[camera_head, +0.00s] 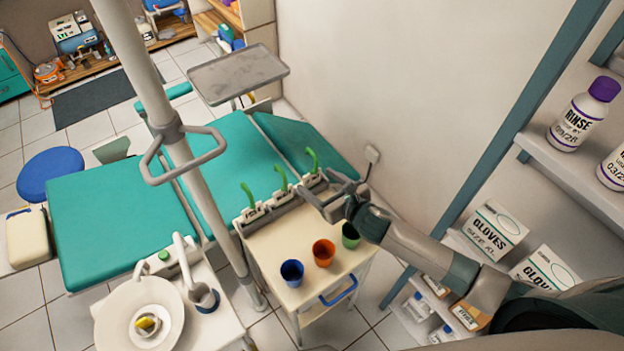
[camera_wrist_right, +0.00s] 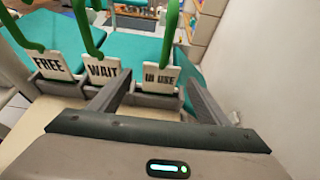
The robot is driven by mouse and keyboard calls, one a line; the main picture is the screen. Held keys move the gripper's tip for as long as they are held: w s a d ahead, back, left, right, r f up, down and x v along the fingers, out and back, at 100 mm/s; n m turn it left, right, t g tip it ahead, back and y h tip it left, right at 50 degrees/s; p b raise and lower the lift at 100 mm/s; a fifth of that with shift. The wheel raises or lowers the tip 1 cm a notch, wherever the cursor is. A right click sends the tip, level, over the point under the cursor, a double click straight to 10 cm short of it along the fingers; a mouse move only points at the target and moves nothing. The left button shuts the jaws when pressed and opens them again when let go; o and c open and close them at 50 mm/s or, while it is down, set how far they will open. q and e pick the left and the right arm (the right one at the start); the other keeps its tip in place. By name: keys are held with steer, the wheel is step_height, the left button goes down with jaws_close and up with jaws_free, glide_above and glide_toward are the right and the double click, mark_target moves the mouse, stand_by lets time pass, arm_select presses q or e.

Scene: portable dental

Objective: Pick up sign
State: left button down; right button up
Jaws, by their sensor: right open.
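Three small white signs with green curved handles stand in holders along the back edge of the cart. In the right wrist view they read FREE (camera_wrist_right: 46,64), WAIT (camera_wrist_right: 102,70) and IN USE (camera_wrist_right: 160,77). In the head view their green handles show at the left (camera_head: 248,195), middle (camera_head: 281,178) and right (camera_head: 313,160). My right gripper (camera_head: 333,188) is open and empty above the cart's back right. In the right wrist view its fingers (camera_wrist_right: 160,95) spread on either side of the IN USE sign, which stands ahead of them. My left gripper is not in view.
The cart top (camera_head: 280,245) holds a blue cup (camera_head: 292,272), an orange cup (camera_head: 323,252) and a green cup (camera_head: 350,235). A grey pole (camera_head: 215,190) stands left of the cart. A teal dental chair (camera_head: 125,215) lies behind. A wall and shelf (camera_head: 585,180) are at the right.

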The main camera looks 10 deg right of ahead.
mark_target(312, 179)
steer(key=w+f+b, duration=0.1)
steer(key=w+a+f+b, duration=0.1)
steer(key=b, duration=0.1)
steer(key=shift+w+f, duration=0.1)
steer(key=shift+w, duration=0.15)
steer(key=shift+b+x, duration=0.45)
steer(key=shift+x, duration=0.35)
steer(key=shift+c, duration=0.6)
steer(key=c, duration=1)
